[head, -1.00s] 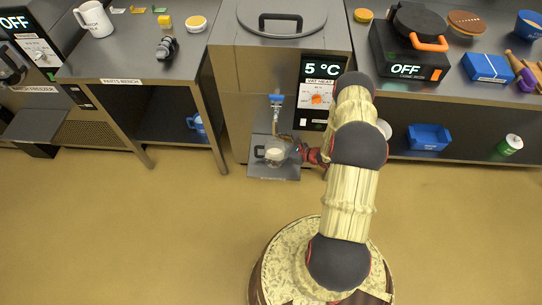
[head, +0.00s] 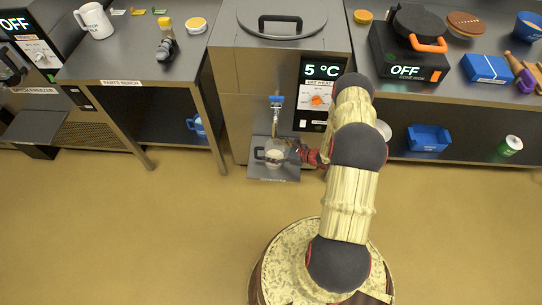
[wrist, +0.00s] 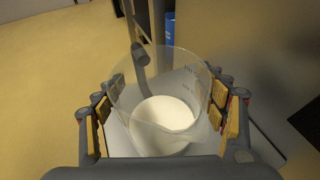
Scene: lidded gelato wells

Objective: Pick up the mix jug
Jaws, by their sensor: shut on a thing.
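The mix jug (head: 274,157) is a clear jug with white liquid in it, below the spout of the steel vat. Its dark handle sticks out to the left. My gripper (head: 294,151) reaches it from the right and is shut on its sides. In the wrist view the jug (wrist: 160,96) stands between the yellow-padded fingers, with the white liquid (wrist: 164,113) at its bottom. It looks roughly upright. I cannot tell whether its base touches the drip tray (head: 290,174) below.
The vat's spout with a blue-topped tap (head: 276,103) is just above the jug. The vat panel (head: 322,85) reads 5 °C. The parts bench (head: 140,62) is on the left, with a white jug (head: 97,21) on it. The floor in front is clear.

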